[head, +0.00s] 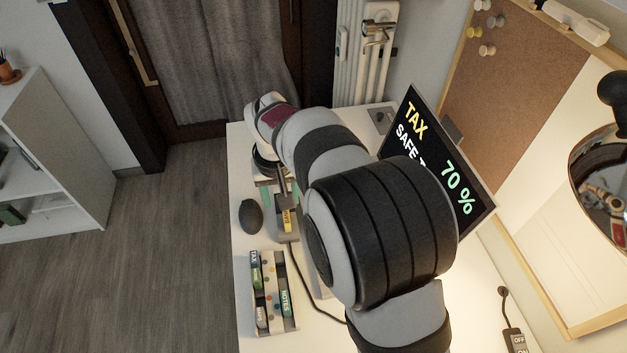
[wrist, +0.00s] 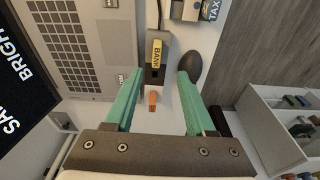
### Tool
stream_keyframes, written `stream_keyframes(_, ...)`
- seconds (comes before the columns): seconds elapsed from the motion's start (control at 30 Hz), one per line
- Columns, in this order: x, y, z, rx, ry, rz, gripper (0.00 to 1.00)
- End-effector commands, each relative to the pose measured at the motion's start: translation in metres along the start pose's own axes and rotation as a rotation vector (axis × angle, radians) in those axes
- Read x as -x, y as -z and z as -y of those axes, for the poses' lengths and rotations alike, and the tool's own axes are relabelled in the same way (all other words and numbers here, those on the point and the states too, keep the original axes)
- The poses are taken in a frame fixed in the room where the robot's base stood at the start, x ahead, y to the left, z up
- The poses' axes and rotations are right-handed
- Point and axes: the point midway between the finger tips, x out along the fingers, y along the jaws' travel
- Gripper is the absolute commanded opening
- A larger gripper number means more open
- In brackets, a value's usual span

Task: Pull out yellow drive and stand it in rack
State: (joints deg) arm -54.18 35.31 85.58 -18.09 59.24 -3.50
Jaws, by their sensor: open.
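The yellow-labelled drive (wrist: 157,52), marked BANK, sits at a dark grey block between and just beyond my fingertips in the wrist view; I cannot tell how deep it is seated. Its yellow label (head: 287,220) also shows in the head view. My gripper (wrist: 157,80) is open, its green fingers on either side of the block's near end, with nothing held. In the head view my gripper (head: 281,192) is partly hidden by my arm. The rack (head: 290,324) at the desk's front left holds several labelled drives; its corner (wrist: 186,11) shows in the wrist view.
A black egg-shaped object (head: 250,216) lies left of the drive, close to my right finger in the wrist view. A small orange object (wrist: 153,100) lies between the fingers. A grey vented box (wrist: 75,45) stands alongside. A monitor (head: 474,165) reads TAX, 70 %. A cable (head: 301,283) runs beside the rack.

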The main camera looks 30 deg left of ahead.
Motion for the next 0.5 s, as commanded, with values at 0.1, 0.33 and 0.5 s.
stream_keyframes(0.1,-0.032,-0.001,-0.001,-0.002,0.0,0.004,0.55)
stream_keyframes(0.33,-0.066,0.001,-0.003,-0.004,0.0,0.003,0.55)
stream_keyframes(0.5,-0.099,0.004,-0.006,-0.003,0.0,0.002,0.55)
